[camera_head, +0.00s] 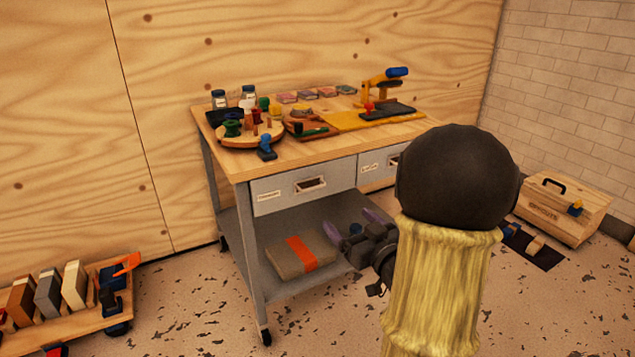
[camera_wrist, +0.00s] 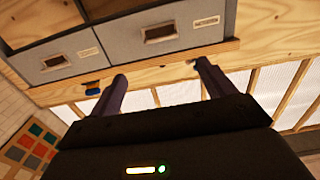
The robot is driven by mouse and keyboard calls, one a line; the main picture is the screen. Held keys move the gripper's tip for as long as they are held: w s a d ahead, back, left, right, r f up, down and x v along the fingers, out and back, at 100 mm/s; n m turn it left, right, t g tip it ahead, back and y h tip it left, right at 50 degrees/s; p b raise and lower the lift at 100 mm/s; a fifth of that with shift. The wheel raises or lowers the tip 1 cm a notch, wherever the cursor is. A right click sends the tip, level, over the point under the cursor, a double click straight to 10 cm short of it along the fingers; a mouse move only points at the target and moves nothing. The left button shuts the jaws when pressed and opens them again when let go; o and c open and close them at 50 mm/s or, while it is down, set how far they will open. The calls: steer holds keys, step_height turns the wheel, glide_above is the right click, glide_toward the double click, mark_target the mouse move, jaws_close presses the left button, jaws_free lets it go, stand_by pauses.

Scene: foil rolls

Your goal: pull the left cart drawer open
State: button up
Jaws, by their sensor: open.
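The left cart drawer (camera_head: 285,192) is a grey front with a label and a recessed handle (camera_head: 311,184), under the wooden top of the cart. It looks shut, flush with the frame. In the wrist view, which appears upside down, the left drawer (camera_wrist: 190,36) is at the top, with its handle (camera_wrist: 160,33) above the gap between my fingers. My gripper (camera_head: 350,222) is open and empty, in front of the cart and below the drawer in the head picture. Its two purple fingers also show in the wrist view (camera_wrist: 160,72), apart from the handle.
The right drawer (camera_head: 372,172) looks shut, partly hidden by my arm. The cart top (camera_head: 225,160) holds jars, tools and a round tray. A package with an orange band (camera_head: 300,256) lies on the lower shelf. A low wooden trolley (camera_head: 75,318) stands at left, a wooden box (camera_head: 560,212) at right.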

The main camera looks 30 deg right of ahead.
steer(key=p, duration=0.4)
glide_toward(319, 191)
steer(key=w+a+r, duration=0.3)
steer(key=w+r, duration=0.1)
steer(key=w, duration=0.1)
steer(key=shift+w+f, duration=0.2)
steer(key=shift+f, duration=0.05)
steer(key=c, duration=1.1)
steer(key=shift+c, duration=0.2)
steer(key=shift+s, duration=0.15)
